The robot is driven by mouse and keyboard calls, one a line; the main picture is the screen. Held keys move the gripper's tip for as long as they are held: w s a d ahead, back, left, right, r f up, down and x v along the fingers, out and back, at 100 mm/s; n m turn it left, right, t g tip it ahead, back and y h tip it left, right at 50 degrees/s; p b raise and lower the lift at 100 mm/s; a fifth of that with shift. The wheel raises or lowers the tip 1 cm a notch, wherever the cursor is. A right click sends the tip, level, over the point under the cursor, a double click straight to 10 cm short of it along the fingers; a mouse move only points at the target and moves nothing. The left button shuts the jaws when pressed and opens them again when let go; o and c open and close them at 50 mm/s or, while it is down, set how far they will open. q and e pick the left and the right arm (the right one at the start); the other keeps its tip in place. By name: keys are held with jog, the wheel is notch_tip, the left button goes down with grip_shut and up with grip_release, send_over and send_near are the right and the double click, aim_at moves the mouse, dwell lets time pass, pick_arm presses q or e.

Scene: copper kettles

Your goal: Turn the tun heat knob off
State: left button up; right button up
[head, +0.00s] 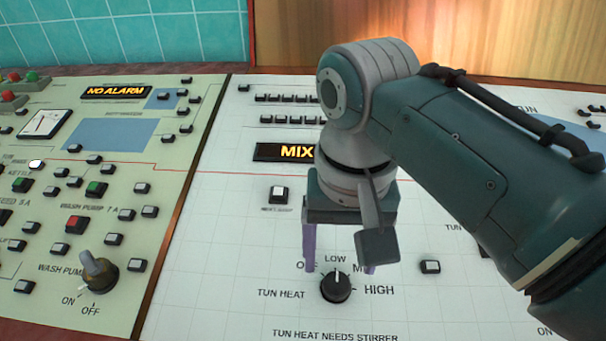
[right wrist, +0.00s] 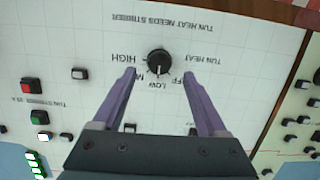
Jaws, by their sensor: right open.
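The tun heat knob (head: 337,287) is a round black dial with a white pointer mark, low on the white panel. Its mark points at LOW; OFF is to the left, HIGH to the right. My right gripper (head: 338,262) is open above the panel, with its purple fingers pointing down by the dial. In the right wrist view, the knob (right wrist: 159,61) shows between and just beyond the open fingertips (right wrist: 159,74), apart from both. The fingers partly cover the OFF and middle labels. My left gripper is not in view.
A green panel (head: 200,120) with many buttons and a wash pump knob (head: 98,270) lies to the left. A lit MIX display (head: 283,152) and a white button (head: 278,194) are near my right gripper.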

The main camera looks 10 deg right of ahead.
aim_at(337, 282)
notch_tip(337, 282, down, 5)
jog(key=shift+r+b, duration=0.1)
jog(key=shift+b, duration=0.6)
jog(key=shift+c, duration=0.2)
grip_shut()
